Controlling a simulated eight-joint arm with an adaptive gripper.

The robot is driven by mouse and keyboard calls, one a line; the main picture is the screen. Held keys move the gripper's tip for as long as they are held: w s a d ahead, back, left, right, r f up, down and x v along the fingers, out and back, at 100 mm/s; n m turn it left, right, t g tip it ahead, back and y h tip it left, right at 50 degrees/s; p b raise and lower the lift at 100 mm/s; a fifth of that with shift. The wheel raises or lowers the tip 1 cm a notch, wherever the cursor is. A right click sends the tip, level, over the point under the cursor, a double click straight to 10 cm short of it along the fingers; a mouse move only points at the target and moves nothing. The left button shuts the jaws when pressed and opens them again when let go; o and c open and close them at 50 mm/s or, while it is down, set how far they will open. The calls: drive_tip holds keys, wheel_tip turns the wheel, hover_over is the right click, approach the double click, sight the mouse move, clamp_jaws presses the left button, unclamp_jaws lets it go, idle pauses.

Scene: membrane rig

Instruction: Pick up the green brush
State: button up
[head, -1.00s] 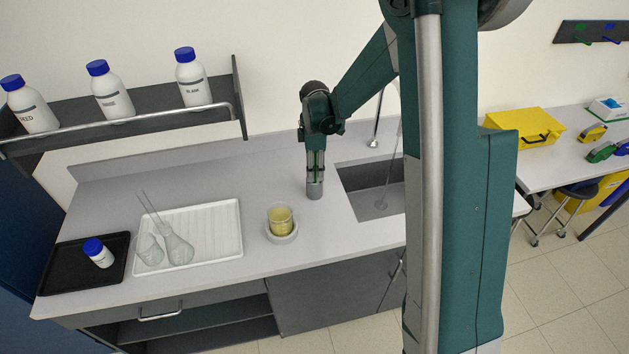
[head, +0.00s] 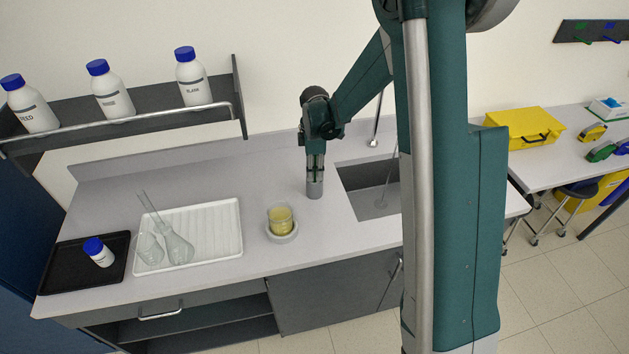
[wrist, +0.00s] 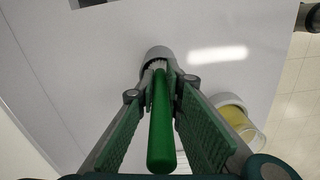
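The green brush (wrist: 161,125) stands handle up in a grey cylindrical holder (head: 314,190) on the counter, beside the sink. The holder also shows in the wrist view (wrist: 157,54), with pale bristles at its mouth. My gripper (wrist: 160,88) points down over the holder, its two fingers with green pads on either side of the handle. Gaps show between the pads and the handle, so the gripper looks open around it. In the head view my gripper (head: 315,165) hides most of the brush.
A beaker of yellow liquid (head: 280,219) stands on a round white base left of the holder. The sink (head: 371,202) is to the right. A white tray (head: 222,215) with glass flasks and a black tray (head: 59,270) lie left. A bottle shelf (head: 142,112) hangs above.

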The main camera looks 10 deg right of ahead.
clamp_jaws()
drive_tip(key=shift+r, duration=0.2)
drive_tip(key=shift+r+b, duration=0.3)
drive_tip(key=shift+r, duration=4.55)
drive_tip(key=s+d+f+t+b, duration=0.1)
drive_tip(key=s+d, duration=0.3)
drive_tip(key=d, duration=0.4)
drive_tip(key=s+d+f+t+h+b, duration=0.1)
drive_tip(key=s+d+t+b, duration=0.1)
drive_tip(key=d, duration=0.6)
drive_tip(key=s+d+f+t+h+b, duration=0.1)
drive_tip(key=s+d+t+b, duration=0.1)
drive_tip(key=s+d, duration=0.5)
drive_tip(key=shift+d+f+b, duration=0.15)
drive_tip(key=shift+d+b, duration=0.55)
drive_tip(key=shift+d, duration=0.4)
